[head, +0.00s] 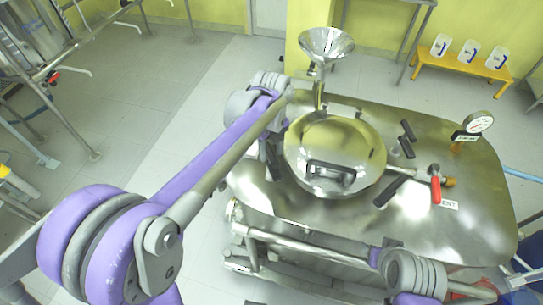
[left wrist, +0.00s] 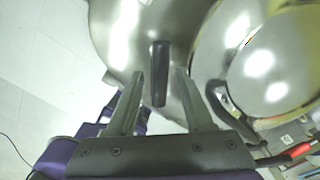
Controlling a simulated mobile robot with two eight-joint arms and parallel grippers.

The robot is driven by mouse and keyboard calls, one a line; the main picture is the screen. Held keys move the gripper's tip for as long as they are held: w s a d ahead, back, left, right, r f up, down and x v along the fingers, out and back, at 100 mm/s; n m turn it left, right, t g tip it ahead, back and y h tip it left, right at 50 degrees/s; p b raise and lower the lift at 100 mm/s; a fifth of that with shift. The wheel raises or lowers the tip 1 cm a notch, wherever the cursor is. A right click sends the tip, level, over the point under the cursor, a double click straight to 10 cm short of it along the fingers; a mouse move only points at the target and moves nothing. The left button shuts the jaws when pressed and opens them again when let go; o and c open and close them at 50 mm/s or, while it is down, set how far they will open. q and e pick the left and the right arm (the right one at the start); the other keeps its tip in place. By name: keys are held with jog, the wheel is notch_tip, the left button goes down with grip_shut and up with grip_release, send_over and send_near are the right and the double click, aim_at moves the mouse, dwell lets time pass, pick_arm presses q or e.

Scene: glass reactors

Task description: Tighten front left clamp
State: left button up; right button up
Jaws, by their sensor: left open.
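The reactor's round domed lid (head: 335,150) sits on the steel vessel top, left of its middle. A dark clamp handle (head: 273,163) stands at the lid's left edge, partly behind my left arm. In the left wrist view this dark upright handle (left wrist: 160,85) shows between the two fingers of my left gripper (left wrist: 160,72). The gripper is open, with a gap on each side of the handle. Whether the handle is at fingertip depth I cannot tell. In the head view my left forearm largely hides this gripper. My right arm shows at the bottom, but its gripper does not.
Other black handles (head: 388,191) stand right of the lid, near a red-handled valve (head: 436,188). A steel funnel (head: 326,44) rises behind the lid. A pressure gauge (head: 480,122) stands at the right.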

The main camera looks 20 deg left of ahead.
pick_arm(q)
jog(key=shift+f, duration=1.45)
grip_shut()
